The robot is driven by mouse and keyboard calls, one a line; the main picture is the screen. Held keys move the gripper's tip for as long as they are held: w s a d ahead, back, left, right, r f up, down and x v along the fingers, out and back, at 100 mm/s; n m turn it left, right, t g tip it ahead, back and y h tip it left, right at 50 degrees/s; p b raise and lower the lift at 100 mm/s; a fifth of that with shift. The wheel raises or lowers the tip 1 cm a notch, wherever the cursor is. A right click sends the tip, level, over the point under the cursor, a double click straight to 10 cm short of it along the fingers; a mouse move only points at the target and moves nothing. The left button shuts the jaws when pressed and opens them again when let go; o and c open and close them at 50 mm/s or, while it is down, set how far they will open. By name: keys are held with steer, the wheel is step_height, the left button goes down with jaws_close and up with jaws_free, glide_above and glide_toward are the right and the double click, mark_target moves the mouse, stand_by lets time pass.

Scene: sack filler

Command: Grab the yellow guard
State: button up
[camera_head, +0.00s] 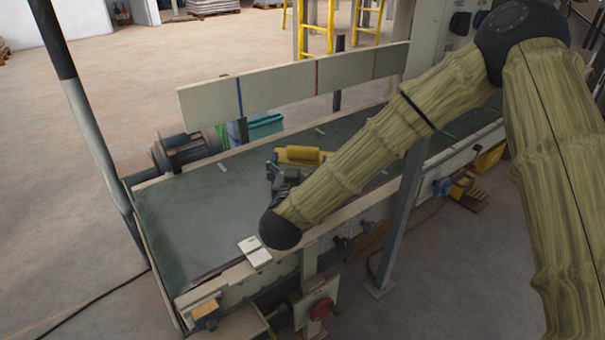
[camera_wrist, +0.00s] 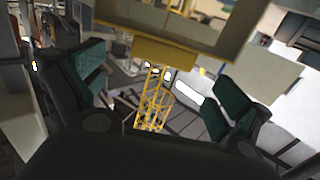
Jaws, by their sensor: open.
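The yellow guard (camera_head: 303,153) shows in the head view over the green conveyor belt (camera_head: 190,215), partly hidden behind my arm. My gripper (camera_head: 285,176) is just on the near left side of it, small and dark in this view. In the wrist view, a yellow frame with an opening, which looks like the guard (camera_wrist: 150,48), crosses the upper middle. My gripper (camera_wrist: 162,80) is open there, its two green-padded fingers spread apart with nothing between the pads. The frame appears above the gap between them. I cannot tell how far it is from the fingertips.
A pale side board (camera_head: 290,85) runs along the far side of the belt. A grey post (camera_head: 403,200) stands at the near side. A white box-like piece (camera_head: 255,250) sits on the near rail. A motor (camera_head: 182,153) projects at the far left. Floor beyond is open.

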mark_target(302, 151)
steer(key=w, duration=0.2)
steer(key=w+b, duration=0.2)
steer(key=w, duration=0.1)
steer(key=shift+w+d, duration=0.35)
steer(key=shift+w+r, duration=0.1)
steer(key=shift+w, duration=0.4)
steer(key=c, duration=1.3)
